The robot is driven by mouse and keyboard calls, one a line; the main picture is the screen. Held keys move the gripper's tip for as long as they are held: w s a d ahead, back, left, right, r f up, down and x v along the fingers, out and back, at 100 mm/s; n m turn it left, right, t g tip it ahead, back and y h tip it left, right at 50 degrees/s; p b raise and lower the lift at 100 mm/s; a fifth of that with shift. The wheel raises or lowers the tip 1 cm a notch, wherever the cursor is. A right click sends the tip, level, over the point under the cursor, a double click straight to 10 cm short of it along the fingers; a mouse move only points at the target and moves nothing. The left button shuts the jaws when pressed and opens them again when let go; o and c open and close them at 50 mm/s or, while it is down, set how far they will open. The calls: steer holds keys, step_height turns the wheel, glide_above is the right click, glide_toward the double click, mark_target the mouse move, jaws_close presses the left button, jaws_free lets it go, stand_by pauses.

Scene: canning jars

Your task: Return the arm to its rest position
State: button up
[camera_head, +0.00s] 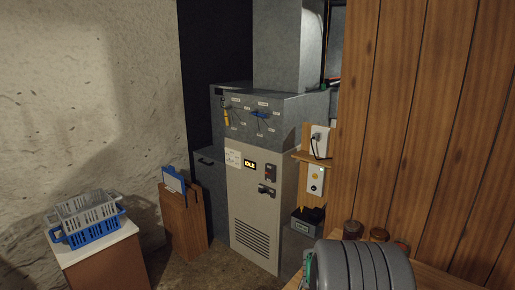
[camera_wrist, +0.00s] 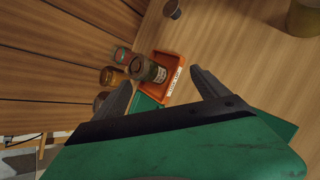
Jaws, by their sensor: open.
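My gripper (camera_wrist: 161,77) shows in the wrist view with its two dark fingers spread apart and nothing held between them. Beyond the fingers, an orange tray (camera_wrist: 177,64) with a white label stands on the wooden table. A dark labelled jar (camera_wrist: 149,69) is at the tray, and I cannot tell whether it stands inside. An amber jar (camera_wrist: 112,76) and a jar with a red and green top (camera_wrist: 122,55) stand by the plank wall. The fingers appear apart from all of these. My gripper is not visible in the head view.
A small grey cup (camera_wrist: 173,9) and a yellowish pot (camera_wrist: 303,18) stand on the table. Brown-lidded jars (camera_head: 353,229) stand by the plank wall (camera_head: 430,120). A grey cabinet (camera_head: 258,190), wooden stand (camera_head: 184,220) and blue and grey baskets (camera_head: 88,214) are farther off.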

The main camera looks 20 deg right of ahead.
steer(key=w+a+m+t+y+b, duration=0.1)
steer(key=w+a+m+y+b, duration=0.15)
steer(key=a, duration=0.75)
steer(key=w+a+m+t+y+b, duration=0.1)
steer(key=w+a+m+t+y, duration=0.2)
steer(key=a, duration=0.7)
steer(key=s+a+m+y+b, duration=0.1)
steer(key=s+a+m+y, duration=0.1)
steer(key=a, duration=0.8)
steer(key=s+a+m+g+y+b, duration=0.1)
steer(key=s+a+m+y+b, duration=0.1)
steer(key=a, duration=0.9)
steer(key=s+m+y, duration=0.1)
steer(key=s, duration=0.1)
steer(key=shift+s+a+f+g, duration=0.2)
steer(key=shift+s+f+g, duration=0.1)
steer(key=shift+s+f, duration=0.1)
